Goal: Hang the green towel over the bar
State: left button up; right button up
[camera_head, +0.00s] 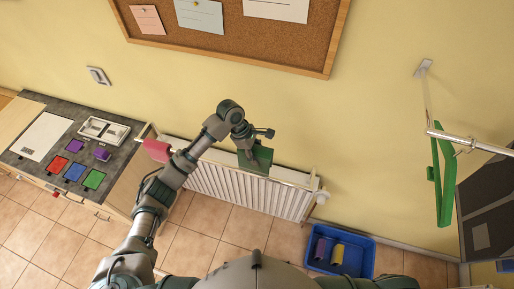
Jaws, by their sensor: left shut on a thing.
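The green towel (262,168) is a dark green cloth in the middle of the view, in front of the upper edge of the radiator. My left gripper (251,151) points down at it and is shut on it. The bar (292,182) runs along the top of the radiator, and a pink cloth (157,151) hangs near its left end. The towel and gripper cover part of the bar. I cannot tell whether the towel touches the bar or lies over it. My right gripper is not in view.
The white radiator (230,190) stands against the yellow wall. A dark counter (120,150) with coloured squares is at left. A blue crate (361,262) with a few items stands on the tiled floor. At right, a bright green object (446,185) hangs by a metal rod (482,145).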

pick_arm(q)
jog(key=shift+a+f+b, duration=0.3)
jog(key=shift+f+b, duration=0.3)
jog(key=shift+b, duration=0.15)
jog(key=b, duration=0.2)
send_over(255, 176)
jog(key=w, duration=0.1)
jog(key=shift+a+f, duration=0.15)
jog(key=shift+f, duration=4.1)
jog(key=shift+d+f, duration=0.15)
jog(key=shift+f, duration=0.8)
jog(key=shift+d+f, duration=0.1)
jog(key=shift+f, duration=0.85)
jog(key=shift+a+f, duration=0.2)
jog(key=shift+f, duration=2)
